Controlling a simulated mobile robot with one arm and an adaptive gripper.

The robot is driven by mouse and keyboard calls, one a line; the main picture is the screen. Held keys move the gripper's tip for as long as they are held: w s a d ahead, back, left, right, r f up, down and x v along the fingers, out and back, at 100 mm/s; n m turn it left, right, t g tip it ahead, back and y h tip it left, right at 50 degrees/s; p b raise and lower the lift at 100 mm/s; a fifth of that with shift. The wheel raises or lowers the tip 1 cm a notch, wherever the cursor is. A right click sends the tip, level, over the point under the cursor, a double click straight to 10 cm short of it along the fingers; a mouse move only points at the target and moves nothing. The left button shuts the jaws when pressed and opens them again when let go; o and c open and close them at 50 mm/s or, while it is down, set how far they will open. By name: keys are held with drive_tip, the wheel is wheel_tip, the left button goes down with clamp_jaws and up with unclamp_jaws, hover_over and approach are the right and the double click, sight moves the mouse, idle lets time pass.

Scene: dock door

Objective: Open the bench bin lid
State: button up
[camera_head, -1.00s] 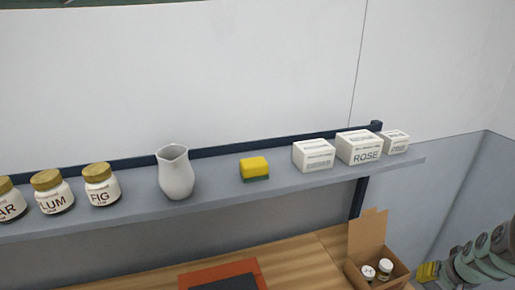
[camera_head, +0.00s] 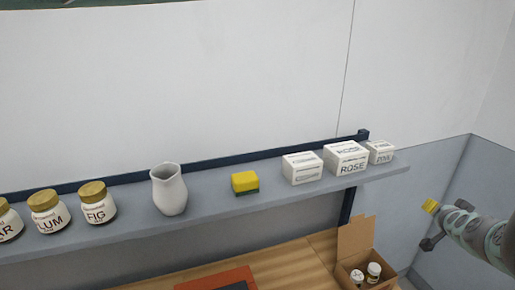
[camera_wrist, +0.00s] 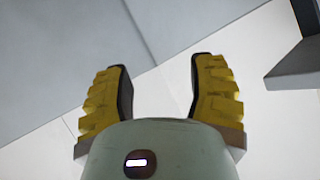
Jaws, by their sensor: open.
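The bench bin and its lid cannot be made out in either view. My gripper (camera_wrist: 158,88) is open and empty in the wrist view, its two yellow ridged fingers apart in front of grey and white wall panels. In the head view my gripper (camera_head: 430,207) is at the right, beyond the shelf's right end and above the open cardboard box. It touches nothing that I can see.
A grey shelf (camera_head: 218,203) holds jars (camera_head: 97,203), a white pitcher (camera_head: 169,190), a yellow sponge (camera_head: 245,182) and white boxes (camera_head: 346,157). Below, a wooden bench (camera_head: 290,262) bears a red-and-dark mat (camera_head: 205,284). An open cardboard box (camera_head: 354,240) holds small jars.

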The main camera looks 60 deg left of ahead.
drive_tip(key=w+d+r+m+t+h+p, duration=0.1)
drive_tip(key=w+d+r+m+t+p, duration=0.1)
drive_tip(key=r, duration=0.4)
drive_tip(key=shift+w+d+m+t+h, duration=0.3)
drive_tip(key=shift+w+d+m+t, duration=0.2)
drive_tip(key=shift+w+d+t, duration=0.55)
